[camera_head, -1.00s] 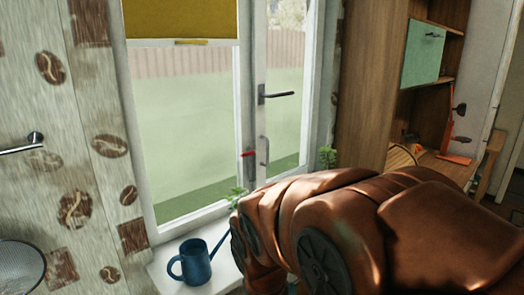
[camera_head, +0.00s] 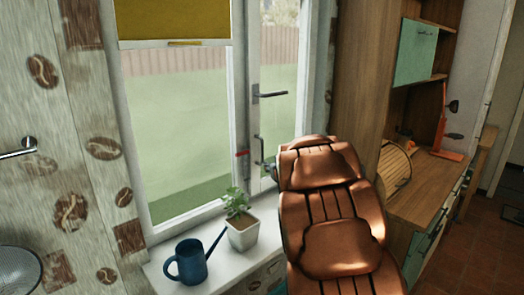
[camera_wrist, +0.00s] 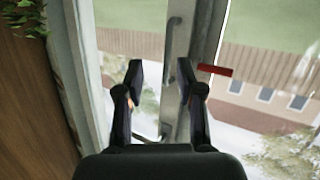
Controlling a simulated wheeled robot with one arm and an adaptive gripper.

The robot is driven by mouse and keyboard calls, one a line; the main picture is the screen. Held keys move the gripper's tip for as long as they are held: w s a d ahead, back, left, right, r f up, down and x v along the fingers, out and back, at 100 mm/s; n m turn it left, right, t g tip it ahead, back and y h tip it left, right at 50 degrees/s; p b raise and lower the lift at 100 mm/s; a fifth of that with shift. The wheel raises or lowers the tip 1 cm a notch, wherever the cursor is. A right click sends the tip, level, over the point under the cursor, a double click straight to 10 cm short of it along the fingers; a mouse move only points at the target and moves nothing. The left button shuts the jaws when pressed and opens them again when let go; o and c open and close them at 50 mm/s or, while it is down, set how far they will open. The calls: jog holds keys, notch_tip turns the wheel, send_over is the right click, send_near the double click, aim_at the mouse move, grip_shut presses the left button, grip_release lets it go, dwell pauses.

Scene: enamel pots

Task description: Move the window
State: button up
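The window (camera_head: 243,110) has a white frame, with a wide pane on the left and a narrower sash on the right. The sash bears a dark lever handle (camera_head: 270,94) and a grey bar handle (camera_head: 259,149) lower down. In the wrist view the bar handle (camera_wrist: 173,42) stands ahead of my gripper (camera_wrist: 161,75), roughly in line with the space between its fingers. The two black fingers are apart, with nothing seen held. In the head view my copper-coloured arm hides most of the gripper. I cannot tell whether the fingers touch the frame.
A potted plant (camera_head: 242,232) and a blue watering can (camera_head: 193,262) stand on the white sill (camera_head: 225,267), left of my arm. A red piece (camera_wrist: 214,70) sticks out on the frame. A wooden cabinet (camera_head: 357,75) stands close on the right.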

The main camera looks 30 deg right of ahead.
aim_at(262, 162)
jog(key=w+t+y, duration=0.1)
jog(key=w+d+n+t+y, duration=0.2)
jog(key=t+y, duration=0.1)
jog(key=shift+w+d+r, duration=0.1)
jog(key=shift+w+r, duration=0.05)
jog(key=shift+r, duration=0.25)
jog(key=shift+w+p, duration=0.1)
jog(key=shift+p, duration=0.2)
jog(key=shift+w+d+p, duration=0.15)
jog(key=shift+w+p, duration=1.05)
jog(key=shift+w, duration=2.6)
grip_shut()
